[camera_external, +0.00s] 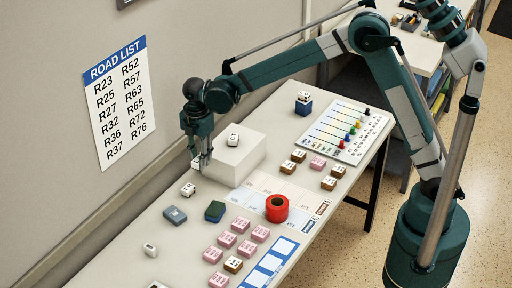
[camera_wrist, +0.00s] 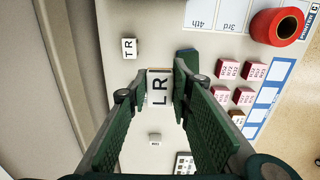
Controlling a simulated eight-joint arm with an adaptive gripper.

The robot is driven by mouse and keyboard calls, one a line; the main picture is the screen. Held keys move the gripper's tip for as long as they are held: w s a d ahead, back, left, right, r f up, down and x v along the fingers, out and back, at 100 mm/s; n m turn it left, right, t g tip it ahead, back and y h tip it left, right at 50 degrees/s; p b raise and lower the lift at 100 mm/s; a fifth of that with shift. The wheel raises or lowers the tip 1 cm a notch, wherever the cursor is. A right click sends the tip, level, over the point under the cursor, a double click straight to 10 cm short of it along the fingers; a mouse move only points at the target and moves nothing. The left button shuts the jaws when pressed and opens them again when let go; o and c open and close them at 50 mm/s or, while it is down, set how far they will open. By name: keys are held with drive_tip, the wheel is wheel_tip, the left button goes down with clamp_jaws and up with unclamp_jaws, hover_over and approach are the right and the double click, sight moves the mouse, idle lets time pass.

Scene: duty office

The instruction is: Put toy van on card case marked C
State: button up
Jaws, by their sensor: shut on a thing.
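My gripper (camera_external: 203,160) points down above the table, in front of the white box. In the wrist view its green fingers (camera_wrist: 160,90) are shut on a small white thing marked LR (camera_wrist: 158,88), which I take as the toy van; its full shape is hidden. A grey-blue case (camera_external: 175,214) and a dark green and blue case (camera_external: 214,211) lie on the table below the gripper. The green one also shows partly in the wrist view (camera_wrist: 187,56). A blue case (camera_external: 303,107) stands at the far end with a white piece on it. I cannot read a C on any case.
The white box (camera_external: 228,157) with a small white piece (camera_external: 233,139) on top stands beside the gripper. A white piece marked TR (camera_wrist: 129,48) lies near the wall. A red tape roll (camera_external: 277,208) and several pink blocks (camera_external: 227,239) lie toward the front edge.

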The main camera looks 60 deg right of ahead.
drive_tip(key=w+a, duration=0.4)
drive_tip(key=a, duration=0.9)
hover_over(176, 212)
drive_tip(key=shift+w+f+p, duration=0.1)
drive_tip(key=shift+f+p, duration=0.2)
drive_tip(key=shift+f, duration=2.65)
drive_tip(key=shift+f, duration=3.15)
drive_tip(key=shift+f+b, duration=0.35)
drive_tip(key=shift+f, duration=1.5)
drive_tip(key=shift+f, duration=0.15)
